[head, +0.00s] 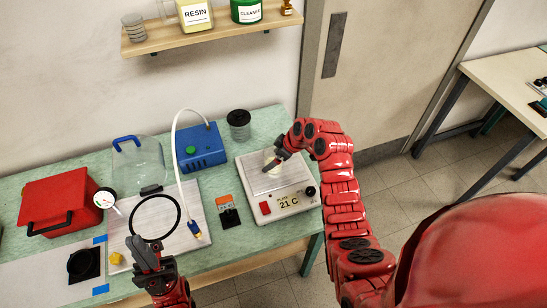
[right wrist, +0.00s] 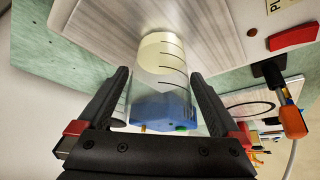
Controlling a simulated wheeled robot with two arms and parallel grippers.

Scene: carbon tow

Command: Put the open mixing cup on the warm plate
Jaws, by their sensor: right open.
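The open mixing cup (head: 271,157) is clear, with pale cream contents at its bottom. It stands on the warm plate (head: 288,185), a white box with a metal top, a red switch and a "21 C" display. In the right wrist view, the cup (right wrist: 163,62) shows black level marks, and its base is against the plate top (right wrist: 95,22). My right gripper (right wrist: 160,80) is open, with one finger on each side of the cup and visible gaps. It also shows over the plate in the head view (head: 268,167). My left gripper (head: 144,250) is over the bench's front, its jaws unclear.
A black ring (head: 133,222) lies on a metal sheet at left, near a red toolbox (head: 60,200) and a glass vessel (head: 140,160).

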